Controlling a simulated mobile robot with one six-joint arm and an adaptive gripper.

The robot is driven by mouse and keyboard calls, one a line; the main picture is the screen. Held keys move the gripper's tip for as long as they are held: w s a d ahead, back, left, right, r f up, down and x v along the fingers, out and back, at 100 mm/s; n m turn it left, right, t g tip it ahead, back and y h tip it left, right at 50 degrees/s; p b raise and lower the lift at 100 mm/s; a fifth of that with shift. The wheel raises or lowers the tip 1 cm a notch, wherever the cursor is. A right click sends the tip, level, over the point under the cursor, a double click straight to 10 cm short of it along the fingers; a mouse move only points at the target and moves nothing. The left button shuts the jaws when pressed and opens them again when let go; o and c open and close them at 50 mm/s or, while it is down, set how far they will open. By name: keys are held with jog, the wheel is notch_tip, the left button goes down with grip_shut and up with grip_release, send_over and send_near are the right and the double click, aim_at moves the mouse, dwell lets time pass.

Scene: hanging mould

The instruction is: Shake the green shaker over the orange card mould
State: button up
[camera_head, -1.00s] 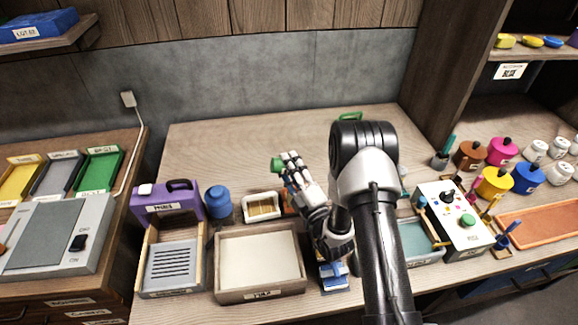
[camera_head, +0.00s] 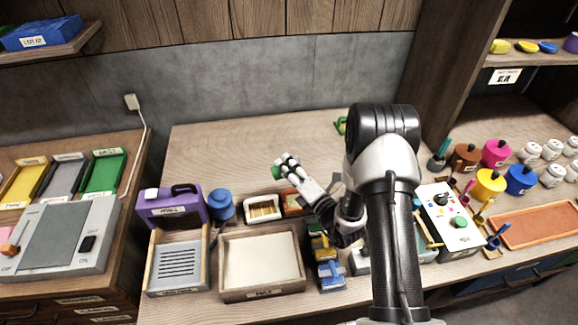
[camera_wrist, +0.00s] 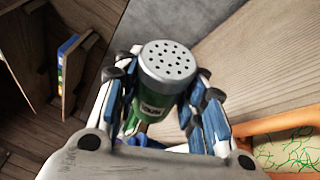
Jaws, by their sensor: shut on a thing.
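My gripper (camera_wrist: 160,105) is shut on the green shaker (camera_wrist: 153,106), with blue finger pads on both sides of it. The shaker's grey perforated lid (camera_wrist: 168,62) faces the wrist camera. In the head view my gripper (camera_head: 287,168) is raised above the table, and a bit of the green shaker (camera_head: 277,173) sticks out at its left. The orange card mould (camera_head: 288,197) lies on the table below and is partly hidden by my gripper. In the wrist view its orange rim (camera_wrist: 262,124) shows at lower right, with green strands on the pale surface inside.
A small cream tray (camera_head: 262,207) and a blue jar (camera_head: 220,204) stand left of the mould. A large wooden tray (camera_head: 262,293) is in front, with blue and yellow tools (camera_head: 328,262) beside it. A white box with knobs (camera_head: 450,218) stands at right.

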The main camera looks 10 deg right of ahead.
jog(key=shift+r+n+p, duration=0.4)
jog(key=shift+n+p, duration=0.2)
jog(key=shift+p, duration=0.05)
jog(key=n+p, duration=0.1)
jog(key=n+g+h+p, duration=0.1)
jog(key=shift+r+n, duration=0.3)
jog(key=shift+r, duration=0.1)
jog(key=shift+n+g+h+p, duration=0.3)
jog(key=shift+n+g+p, duration=0.1)
jog(key=shift+n, duration=0.1)
jog(key=shift+f+n, duration=0.2)
jog(key=shift+n, duration=0.3)
